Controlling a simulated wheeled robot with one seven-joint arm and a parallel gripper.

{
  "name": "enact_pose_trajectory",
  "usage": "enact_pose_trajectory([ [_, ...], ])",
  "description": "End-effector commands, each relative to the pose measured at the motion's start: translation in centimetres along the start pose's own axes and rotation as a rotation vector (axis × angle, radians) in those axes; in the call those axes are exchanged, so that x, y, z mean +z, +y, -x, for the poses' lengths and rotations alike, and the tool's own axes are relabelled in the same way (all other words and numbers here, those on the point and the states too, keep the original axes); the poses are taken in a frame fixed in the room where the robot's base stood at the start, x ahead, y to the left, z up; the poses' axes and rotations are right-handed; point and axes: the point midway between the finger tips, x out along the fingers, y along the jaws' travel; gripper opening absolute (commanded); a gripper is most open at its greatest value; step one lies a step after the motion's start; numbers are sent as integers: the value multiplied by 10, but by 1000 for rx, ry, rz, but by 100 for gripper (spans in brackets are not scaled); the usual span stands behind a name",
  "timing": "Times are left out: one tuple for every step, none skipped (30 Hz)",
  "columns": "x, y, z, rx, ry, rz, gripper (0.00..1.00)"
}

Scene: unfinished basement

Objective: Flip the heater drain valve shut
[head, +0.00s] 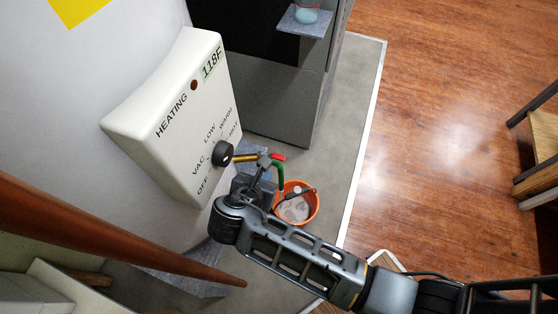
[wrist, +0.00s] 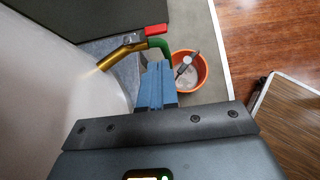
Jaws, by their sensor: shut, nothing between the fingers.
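The drain valve is a brass pipe (head: 243,158) coming out of the white heater tank, and it also shows in the wrist view (wrist: 118,57). Its lever has a red grip (wrist: 156,30), seen in the head view (head: 278,157) too, pointing right, roughly in line with the pipe. A green hose (wrist: 161,46) bends down from the outlet. My gripper (wrist: 158,65) has its blue fingers together and empty, in front of the hose and below the red grip in the wrist view. In the head view my gripper (head: 264,167) partly hides the valve area; contact cannot be told.
An orange bucket (head: 312,205) with a grey tool in it stands on the floor right of the valve. The heater control box (head: 180,115) with a black knob (head: 222,153) is close to the left. A copper-coloured pipe (head: 120,232) crosses the lower left. A dark grey cabinet (head: 275,100) stands behind.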

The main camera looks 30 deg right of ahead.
Motion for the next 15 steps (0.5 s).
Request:
enact_pose_trajectory([
  [1, 1, 0, -3, -4, 6, 0],
  [1, 1, 0, -4, -6, 8, 0],
  [2, 1, 0, -5, -6, 9, 0],
  [2, 1, 0, -5, -6, 10, 0],
  [1, 1, 0, -5, -6, 9, 0],
  [1, 1, 0, -5, -5, 9, 0],
  [1, 1, 0, -5, -5, 8, 0],
  [1, 1, 0, -5, -5, 8, 0],
  [1, 1, 0, -4, -5, 8, 0],
  [1, 1, 0, -4, -5, 8, 0],
  [1, 1, -1, -4, -4, 8, 0],
  [1, 1, -2, -5, -4, 7, 0],
  [1, 1, -4, -5, -4, 7, 0],
  [1, 1, -6, -5, -4, 7, 0],
  [1, 1, -10, -6, -4, 7, 0],
])
